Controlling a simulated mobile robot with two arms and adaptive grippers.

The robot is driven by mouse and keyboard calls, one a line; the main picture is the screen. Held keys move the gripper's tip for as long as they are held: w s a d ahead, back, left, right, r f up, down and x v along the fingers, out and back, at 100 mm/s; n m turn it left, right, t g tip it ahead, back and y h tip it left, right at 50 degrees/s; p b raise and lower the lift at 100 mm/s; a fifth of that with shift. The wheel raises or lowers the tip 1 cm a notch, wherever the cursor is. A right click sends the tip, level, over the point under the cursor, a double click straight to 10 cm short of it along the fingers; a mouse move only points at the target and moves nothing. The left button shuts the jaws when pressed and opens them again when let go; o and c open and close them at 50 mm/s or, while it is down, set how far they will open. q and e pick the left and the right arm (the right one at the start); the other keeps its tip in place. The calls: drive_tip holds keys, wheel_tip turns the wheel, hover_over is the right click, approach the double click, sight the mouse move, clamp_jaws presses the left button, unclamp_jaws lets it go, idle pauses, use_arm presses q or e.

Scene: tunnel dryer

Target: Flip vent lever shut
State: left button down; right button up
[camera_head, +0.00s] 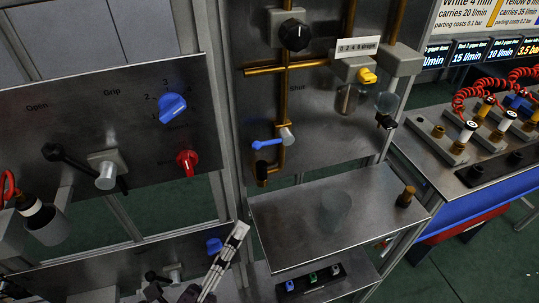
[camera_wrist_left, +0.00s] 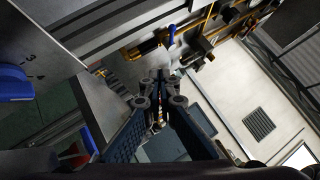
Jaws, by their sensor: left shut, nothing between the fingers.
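No lever in view is readably marked as the vent. A blue lever (camera_head: 265,143) sits on a brass pipe, pointing left from its steel pivot (camera_head: 286,136); a blue handle (camera_wrist_left: 172,36) also shows beyond my fingers in the left wrist view. A black lever (camera_head: 76,162) on the left panel slants up left from a pale pivot toward the word "Open". My left gripper (camera_head: 239,231) reaches up from the bottom, below the blue lever and apart from it in the picture. Its fingers (camera_wrist_left: 160,77) are shut and empty. My right gripper is out of view.
The left panel carries a blue knob (camera_head: 172,107) and a red knob (camera_head: 187,162). A steel shelf (camera_head: 290,240) with a translucent cup (camera_head: 336,208) stands to the right of the gripper. A black dial (camera_head: 294,36) and a yellow knob (camera_head: 367,75) are higher up.

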use_arm(q)
drive_tip(key=r+m, duration=0.1)
drive_tip(key=r, duration=0.1)
drive_tip(key=p, duration=0.6)
approach(271, 144)
drive_tip(key=d+f+x, duration=0.1)
drive_tip(key=x, duration=0.4)
drive_tip(key=shift+w+a+r+h, duration=0.3)
drive_tip(key=shift+w+r, duration=0.1)
drive_tip(key=shift+w, duration=0.05)
drive_tip(key=shift+r+m+p, duration=0.25)
drive_tip(key=shift+m+p, duration=0.05)
drive_tip(key=shift+p, duration=0.55)
drive_tip(key=shift+s+g, duration=0.1)
drive_tip(key=shift+g, duration=0.2)
drive_tip(key=shift+r, duration=0.1)
